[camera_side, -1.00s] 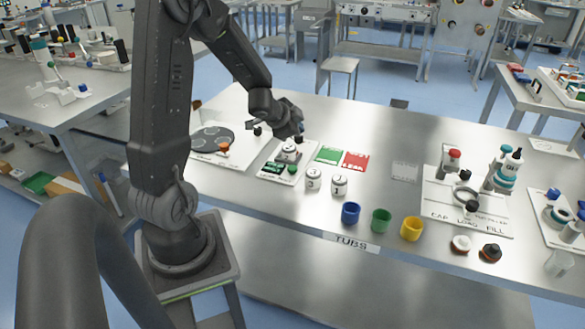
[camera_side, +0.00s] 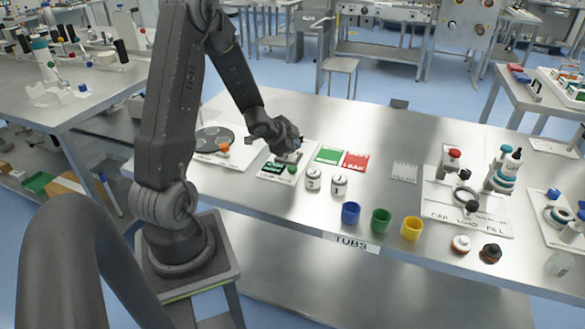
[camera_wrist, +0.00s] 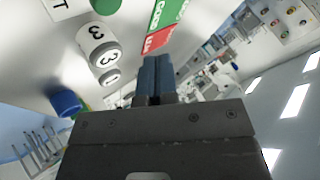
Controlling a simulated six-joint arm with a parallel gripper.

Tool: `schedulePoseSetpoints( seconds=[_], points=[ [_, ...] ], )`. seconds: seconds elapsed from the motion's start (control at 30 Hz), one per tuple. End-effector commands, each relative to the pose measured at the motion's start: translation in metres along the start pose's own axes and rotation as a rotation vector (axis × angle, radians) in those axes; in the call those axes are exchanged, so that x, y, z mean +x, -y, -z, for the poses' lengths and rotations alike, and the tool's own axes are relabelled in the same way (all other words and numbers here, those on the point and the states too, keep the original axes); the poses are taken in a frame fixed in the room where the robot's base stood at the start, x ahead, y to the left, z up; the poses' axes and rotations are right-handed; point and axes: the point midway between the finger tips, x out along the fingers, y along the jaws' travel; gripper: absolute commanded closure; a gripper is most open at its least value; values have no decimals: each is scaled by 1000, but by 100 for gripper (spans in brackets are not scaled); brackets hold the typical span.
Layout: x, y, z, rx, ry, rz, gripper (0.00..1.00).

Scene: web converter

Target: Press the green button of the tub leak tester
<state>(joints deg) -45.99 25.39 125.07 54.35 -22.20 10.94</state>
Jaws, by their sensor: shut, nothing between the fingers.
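The tub leak tester (camera_side: 268,176) is a white plate with a small dark display (camera_side: 274,168), left of the middle of the table in the side view. A small green button (camera_side: 292,170) shows near its right edge. In the wrist view a large green round shape (camera_wrist: 105,5), cut by the top edge, looks like this button. My gripper (camera_side: 298,142) is low over the back of the tester and hides part of its fixture. In the wrist view its blue fingers (camera_wrist: 156,62) are together and empty, apart from the green shape.
Green (camera_side: 329,155) and red (camera_side: 355,161) cards lie right of the tester. Two white numbered tubs (camera_side: 313,179) stand in front of them. Blue (camera_side: 350,213), green (camera_side: 381,220) and yellow (camera_side: 411,228) cups line the front edge.

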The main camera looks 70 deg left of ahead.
Motion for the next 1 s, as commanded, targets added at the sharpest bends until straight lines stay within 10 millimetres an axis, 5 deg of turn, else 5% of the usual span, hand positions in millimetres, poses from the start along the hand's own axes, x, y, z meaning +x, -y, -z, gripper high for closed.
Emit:
schedulePoseSetpoints(
  seconds=[0.4, 1.0],
  points=[
    [31, -23, -23, 0, 1, -1, 100],
    [34, -24, -25, 1, 0, 1, 100]
  ],
)
